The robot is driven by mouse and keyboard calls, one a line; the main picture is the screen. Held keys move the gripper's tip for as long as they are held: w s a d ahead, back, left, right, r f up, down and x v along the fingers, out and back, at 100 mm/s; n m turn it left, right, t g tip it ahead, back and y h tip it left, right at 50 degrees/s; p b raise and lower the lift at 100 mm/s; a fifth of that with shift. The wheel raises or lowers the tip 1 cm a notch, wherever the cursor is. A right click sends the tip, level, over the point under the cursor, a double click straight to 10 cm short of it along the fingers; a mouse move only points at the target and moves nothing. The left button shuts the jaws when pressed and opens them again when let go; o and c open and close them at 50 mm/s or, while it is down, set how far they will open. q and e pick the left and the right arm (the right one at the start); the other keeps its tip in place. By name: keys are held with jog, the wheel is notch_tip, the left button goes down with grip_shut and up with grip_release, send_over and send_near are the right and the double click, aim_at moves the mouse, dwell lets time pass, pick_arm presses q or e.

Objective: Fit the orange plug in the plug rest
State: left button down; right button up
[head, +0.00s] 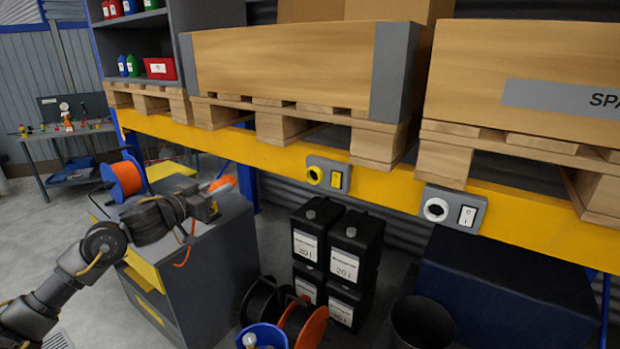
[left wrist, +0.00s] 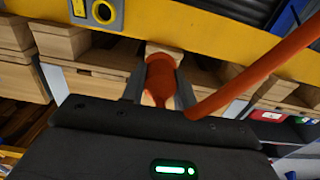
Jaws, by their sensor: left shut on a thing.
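My left gripper (head: 212,203) is shut on the orange plug (head: 223,183), held above the grey cabinet, left of the socket boxes. In the left wrist view the orange plug (left wrist: 160,80) sits between the two fingers (left wrist: 160,92), with a thick orange cable (left wrist: 255,72) running off to the right. On the yellow beam is a grey box with a yellow ring (head: 314,175) and yellow switch; the ring also shows in the left wrist view (left wrist: 103,12). A second box has a white ring (head: 436,210) and white switch. I cannot tell which thing is the plug rest. My right gripper is out of view.
The yellow beam (head: 270,155) carries pallets with wooden crates (head: 285,65). The grey cabinet (head: 225,260) stands below the gripper, with an orange cable reel (head: 122,180) at its back left. Black canisters (head: 352,245), reels and a dark bin (head: 422,322) stand under the beam.

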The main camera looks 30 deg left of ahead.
pick_arm(q)
jog(key=w+a+f+b, duration=0.1)
jog(key=a+f, duration=0.2)
jog(key=a, duration=1.3)
jog(key=shift+a, duration=0.15)
dwell(0.7)
